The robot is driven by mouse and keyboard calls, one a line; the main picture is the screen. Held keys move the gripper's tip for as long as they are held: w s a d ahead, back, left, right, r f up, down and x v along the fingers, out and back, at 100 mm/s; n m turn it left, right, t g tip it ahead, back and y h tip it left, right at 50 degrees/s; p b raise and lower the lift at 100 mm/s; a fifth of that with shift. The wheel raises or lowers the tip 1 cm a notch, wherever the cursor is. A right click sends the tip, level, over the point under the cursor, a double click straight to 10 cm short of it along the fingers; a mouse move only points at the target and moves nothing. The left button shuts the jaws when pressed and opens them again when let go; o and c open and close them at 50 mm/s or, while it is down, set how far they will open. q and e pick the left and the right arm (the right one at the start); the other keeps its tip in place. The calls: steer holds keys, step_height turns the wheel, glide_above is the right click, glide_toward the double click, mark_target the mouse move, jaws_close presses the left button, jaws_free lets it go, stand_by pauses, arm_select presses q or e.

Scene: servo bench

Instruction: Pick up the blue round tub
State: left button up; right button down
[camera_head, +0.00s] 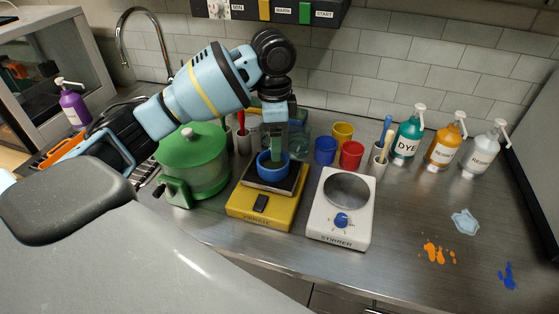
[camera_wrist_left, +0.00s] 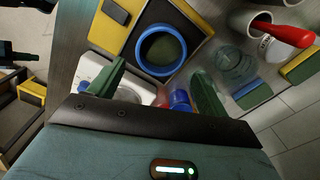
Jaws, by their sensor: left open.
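The blue round tub (camera_head: 263,168) sits on the dark top plate of a yellow vortex machine (camera_head: 245,207). It also shows in the left wrist view, as a blue ring (camera_wrist_left: 141,55) just beyond the fingertips. My left gripper (camera_head: 276,150) points down right over the tub, and a green finger overlaps its opening in the head view. In the left wrist view the two green fingers (camera_wrist_left: 160,78) are spread apart with nothing held. I cannot tell whether a finger touches the tub. My right gripper is out of view.
A green lidded pot (camera_head: 195,160) stands close on the left. A white stirrer (camera_head: 340,225) stands on the right. Blue (camera_head: 325,150), red (camera_head: 351,155) and yellow (camera_head: 343,132) cups stand behind. Pump bottles (camera_head: 406,140) are farther right. The right front bench has only flat splashes.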

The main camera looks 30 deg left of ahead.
mark_target(273, 166)
arm_select(q)
steer(key=shift+s+f, duration=0.25)
steer(key=shift+f, duration=0.35)
steer(key=shift+w+f, duration=0.15)
steer(key=shift+f, duration=0.8)
steer(key=f, duration=0.4)
steer(key=shift+a+f, duration=0.2)
steer(key=shift+f, duration=0.1)
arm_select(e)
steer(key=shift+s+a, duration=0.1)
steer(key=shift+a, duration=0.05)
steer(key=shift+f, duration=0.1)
